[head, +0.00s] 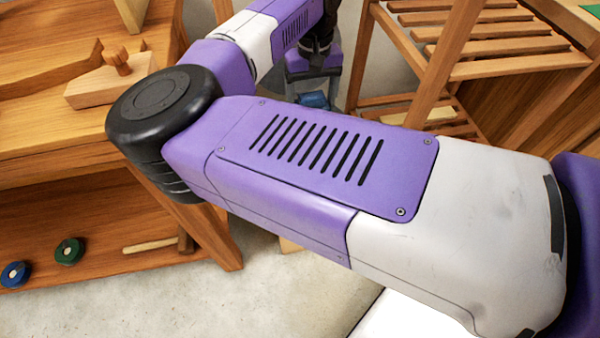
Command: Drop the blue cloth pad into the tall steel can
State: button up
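My gripper (314,84) is small and far off at the top middle of the head view, pointing down beyond my own arm. A dull blue thing (314,100), which looks like the blue cloth pad, shows at its fingertips. I cannot tell whether the fingers grip it or are only around it. My forearm hides what lies below. I cannot make out the tall steel can in this view.
A wooden bench (60,140) stands at left, with a wooden plane-like block (95,88) on top. Its lower shelf holds a blue round piece (15,274), a green one (69,251) and a wooden-handled tool (150,245). A slatted wooden rack (490,45) stands close right of my gripper.

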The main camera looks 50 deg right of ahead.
jog(key=shift+w+d+f+b, duration=0.15)
jog(key=shift+d+f+b, duration=0.35)
jog(key=shift+f, duration=0.25)
jog(key=shift+f+b, duration=1.25)
jog(key=shift+f, duration=1.5)
jog(key=o, duration=1.3)
jog(key=shift+o, duration=0.2)
jog(key=shift+r, duration=0.1)
notch_tip(320, 180, up, 8)
jog(key=shift+f+p, duration=0.15)
jog(key=shift+p, duration=0.9)
